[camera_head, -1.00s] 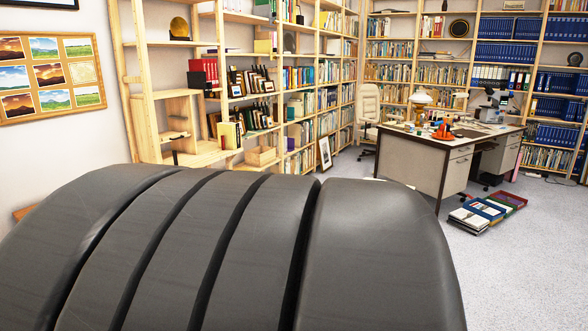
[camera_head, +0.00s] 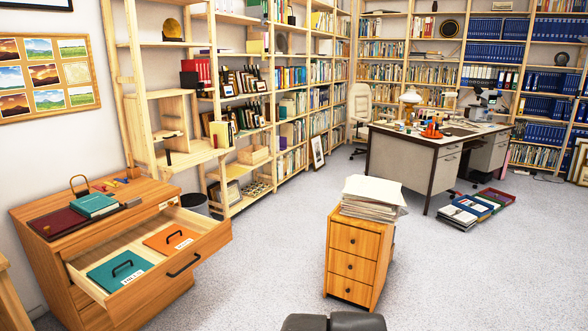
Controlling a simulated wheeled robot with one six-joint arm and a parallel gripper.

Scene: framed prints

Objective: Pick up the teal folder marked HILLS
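A teal folder (camera_head: 117,270) with a black handle and a white label lies in the left part of an open wooden drawer (camera_head: 207,247). The label's lettering is too small to read surely. An orange folder (camera_head: 168,239), also with a black handle and a white label, lies beside it to the right. Another teal item (camera_head: 94,205) lies on a dark red folder on top of the drawer cabinet (camera_head: 52,270). My gripper is not in view; only a dark part of my own body shows at the bottom edge.
A small wooden cabinet (camera_head: 355,262) topped with a paper stack (camera_head: 372,194) stands in the middle. A dark bin (camera_head: 195,204) stands behind the open drawer. Carpet (camera_head: 262,270) between the drawer and small cabinet is clear. A desk (camera_head: 405,163) and shelves are farther back.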

